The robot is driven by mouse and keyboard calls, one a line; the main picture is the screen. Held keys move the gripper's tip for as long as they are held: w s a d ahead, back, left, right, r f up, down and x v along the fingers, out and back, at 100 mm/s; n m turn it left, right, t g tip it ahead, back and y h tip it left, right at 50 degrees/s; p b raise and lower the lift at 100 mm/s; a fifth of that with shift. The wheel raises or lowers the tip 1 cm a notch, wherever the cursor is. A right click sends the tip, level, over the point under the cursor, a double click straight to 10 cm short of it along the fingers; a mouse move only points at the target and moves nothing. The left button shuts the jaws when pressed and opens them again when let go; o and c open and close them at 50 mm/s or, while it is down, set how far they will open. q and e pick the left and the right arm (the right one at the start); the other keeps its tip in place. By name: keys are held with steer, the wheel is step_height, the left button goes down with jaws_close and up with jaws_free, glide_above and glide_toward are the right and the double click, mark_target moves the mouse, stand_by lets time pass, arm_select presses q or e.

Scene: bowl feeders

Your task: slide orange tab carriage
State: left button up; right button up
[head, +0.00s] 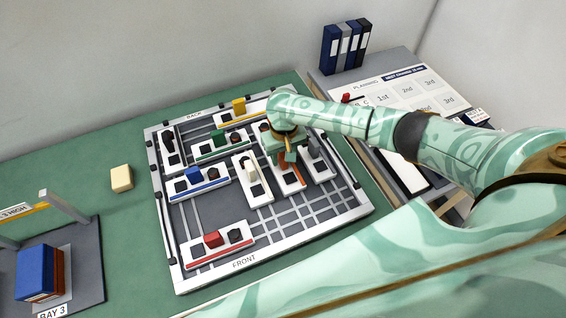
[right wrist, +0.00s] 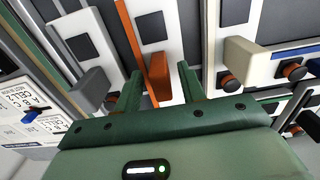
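The orange tab carriage (head: 292,182) is a white block with an orange stripe, right of the middle of the framed board (head: 330,212). My right gripper (head: 284,160) is over it and hides part of it in the head view. In the right wrist view the orange tab (right wrist: 160,80) shows between the two fingers of my right gripper (right wrist: 160,88). The fingers are apart, with a narrow gap visible on each side of the tab. I cannot tell how deep the fingers reach around it. My left gripper is not in view.
A grey tab carriage (head: 319,165) sits close on the right, and a cream tab carriage (head: 252,180) on the left. Red (head: 218,243), blue (head: 197,184), green and yellow carriages are on the board. Open grid tracks lie toward the front.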

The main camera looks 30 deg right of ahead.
steer(key=shift+f+b, duration=0.3)
steer(key=shift+f, duration=0.8)
steer(key=shift+c, duration=0.3)
jaws_close()
steer(key=s+p, duration=0.1)
steer(key=p, duration=0.4)
steer(key=s+r+p, duration=0.1)
steer(key=p, duration=0.3)
steer(key=shift+s+a+r+p, duration=0.1)
steer(key=shift+s+a+p, duration=0.05)
steer(key=shift+s+p, duration=0.25)
steer(key=s+p, duration=0.6)
steer(key=s, duration=0.1)
steer(key=shift+s+a+f+p, duration=0.1)
steer(key=shift+a+f+p, duration=0.05)
steer(key=shift+f+p, duration=0.25)
steer(key=shift+s+f, duration=0.1)
steer(key=shift+s, duration=0.05)
steer(key=shift+f, duration=0.15)
steer(key=shift+s, duration=0.1)
